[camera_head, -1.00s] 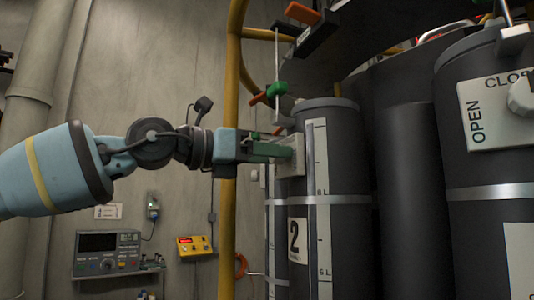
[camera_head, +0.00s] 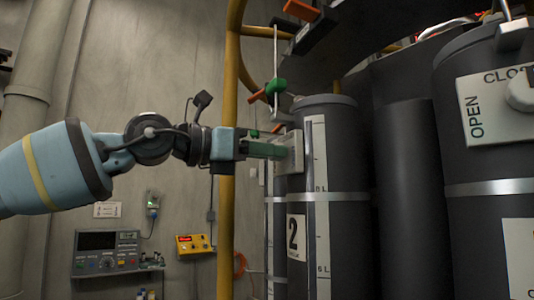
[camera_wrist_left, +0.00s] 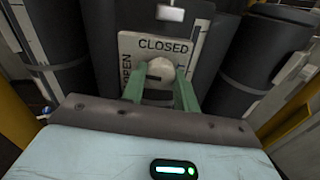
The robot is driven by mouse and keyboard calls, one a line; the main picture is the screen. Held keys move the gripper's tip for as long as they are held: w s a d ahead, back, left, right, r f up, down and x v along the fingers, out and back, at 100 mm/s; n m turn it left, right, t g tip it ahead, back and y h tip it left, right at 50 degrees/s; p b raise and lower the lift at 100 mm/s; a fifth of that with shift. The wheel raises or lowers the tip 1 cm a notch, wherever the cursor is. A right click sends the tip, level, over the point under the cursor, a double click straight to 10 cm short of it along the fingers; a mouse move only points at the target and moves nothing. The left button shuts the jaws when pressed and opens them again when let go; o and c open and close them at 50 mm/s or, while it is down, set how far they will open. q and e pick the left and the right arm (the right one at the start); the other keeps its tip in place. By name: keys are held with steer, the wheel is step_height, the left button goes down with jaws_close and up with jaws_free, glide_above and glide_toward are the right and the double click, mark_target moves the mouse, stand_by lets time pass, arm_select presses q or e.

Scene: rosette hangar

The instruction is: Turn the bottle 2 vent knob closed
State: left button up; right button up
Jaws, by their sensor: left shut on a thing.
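Bottle 2 (camera_head: 337,232) is a dark grey cylinder with a white "2" label, right of centre in the head view. Its vent plate (camera_head: 293,153) is seen edge-on there. In the left wrist view the white plate (camera_wrist_left: 162,45) reads CLOSED at the top and OPEN at its left side. The pale round vent knob (camera_wrist_left: 160,69) sits at the plate's middle, with a dark mark on its face. My left gripper (camera_head: 278,151) reaches in from the left, its green fingers (camera_wrist_left: 160,90) on either side of the knob and shut on it. My right gripper is not in view.
Another dark bottle with an OPEN/CLOSED plate (camera_head: 495,113) stands at the right. A yellow pipe (camera_head: 229,120) rises just behind my left wrist. A green valve (camera_head: 277,87) hangs above the fingers. Instrument boxes (camera_head: 107,252) are on the back wall.

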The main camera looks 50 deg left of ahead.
arm_select(q)
steer(key=shift+a+r+m+p, duration=0.1)
steer(key=shift+m+p, duration=0.4)
steer(key=shift+m, duration=7.9)
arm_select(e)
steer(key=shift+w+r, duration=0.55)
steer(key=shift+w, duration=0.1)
arm_select(q)
steer(key=o, duration=1)
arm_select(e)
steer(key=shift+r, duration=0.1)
arm_select(q)
steer(key=shift+s, duration=0.1)
steer(key=shift+b+v, duration=0.45)
steer(key=shift+v, duration=3.35)
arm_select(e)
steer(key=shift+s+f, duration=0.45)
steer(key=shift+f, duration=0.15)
